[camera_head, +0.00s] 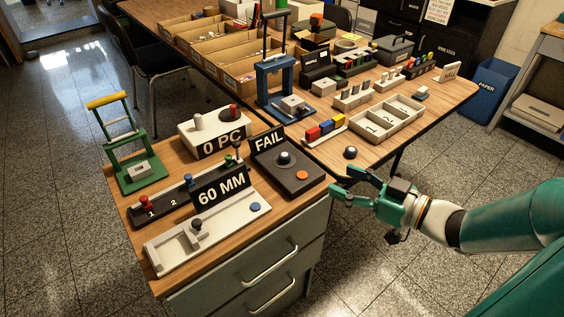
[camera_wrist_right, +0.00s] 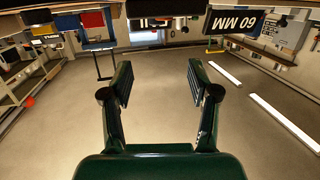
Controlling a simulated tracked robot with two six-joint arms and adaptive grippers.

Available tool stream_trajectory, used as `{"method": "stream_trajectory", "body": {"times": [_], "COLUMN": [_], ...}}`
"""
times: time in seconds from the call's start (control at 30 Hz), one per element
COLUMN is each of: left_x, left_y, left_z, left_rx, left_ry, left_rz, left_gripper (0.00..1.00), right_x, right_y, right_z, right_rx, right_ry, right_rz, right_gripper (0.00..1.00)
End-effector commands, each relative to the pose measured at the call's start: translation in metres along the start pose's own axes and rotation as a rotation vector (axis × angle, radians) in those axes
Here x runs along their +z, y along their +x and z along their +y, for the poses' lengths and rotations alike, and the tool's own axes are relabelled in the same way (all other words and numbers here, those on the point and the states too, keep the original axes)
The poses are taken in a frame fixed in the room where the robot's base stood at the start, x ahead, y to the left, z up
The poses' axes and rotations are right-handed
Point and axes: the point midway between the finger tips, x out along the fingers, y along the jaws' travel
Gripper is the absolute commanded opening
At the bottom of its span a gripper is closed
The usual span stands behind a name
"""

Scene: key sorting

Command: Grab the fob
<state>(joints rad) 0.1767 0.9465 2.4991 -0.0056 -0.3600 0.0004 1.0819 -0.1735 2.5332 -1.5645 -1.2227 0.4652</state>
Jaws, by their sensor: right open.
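My right gripper (camera_head: 343,181) is open and empty, in front of the table edge and to the right of the drawer cabinet. Its two dark green fingers stand wide apart in the right wrist view (camera_wrist_right: 159,84), with only floor between them. No thing is clearly marked as the fob. A small dark round thing (camera_head: 350,152) with a grey top sits near the table's front edge, just above the gripper in the head view. I cannot tell whether it is the fob. My left gripper is not in view.
Open floor lies below my gripper.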

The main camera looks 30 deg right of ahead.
Motion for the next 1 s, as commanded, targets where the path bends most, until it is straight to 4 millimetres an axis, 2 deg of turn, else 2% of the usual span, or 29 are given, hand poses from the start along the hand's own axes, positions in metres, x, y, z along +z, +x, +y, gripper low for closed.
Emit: {"method": "stream_trajectory", "body": {"times": [0.13,0.2,0.5,0.57,0.87,1.0], "left_x": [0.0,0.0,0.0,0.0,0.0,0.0], "left_y": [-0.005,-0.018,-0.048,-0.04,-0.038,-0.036], "left_z": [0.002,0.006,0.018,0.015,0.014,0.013], "left_rx": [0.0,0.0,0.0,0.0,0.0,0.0], "left_ry": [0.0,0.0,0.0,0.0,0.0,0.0], "left_rz": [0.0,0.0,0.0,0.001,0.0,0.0], "left_gripper": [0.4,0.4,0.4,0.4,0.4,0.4], "right_x": [-0.001,-0.005,-0.002,0.003,0.004,0.008], "right_y": [0.017,0.028,0.069,0.08,0.101,0.119], "right_z": [0.001,0.003,0.005,0.006,0.007,0.008], "right_rx": [0.007,0.011,0.021,0.021,0.024,0.023], "right_ry": [0.007,0.013,0.012,0.005,0.007,0.007], "right_rz": [-0.001,0.001,-0.006,-0.001,-0.003,-0.004], "right_gripper": [0.6,0.6,0.6,0.6,0.6,0.6]}}
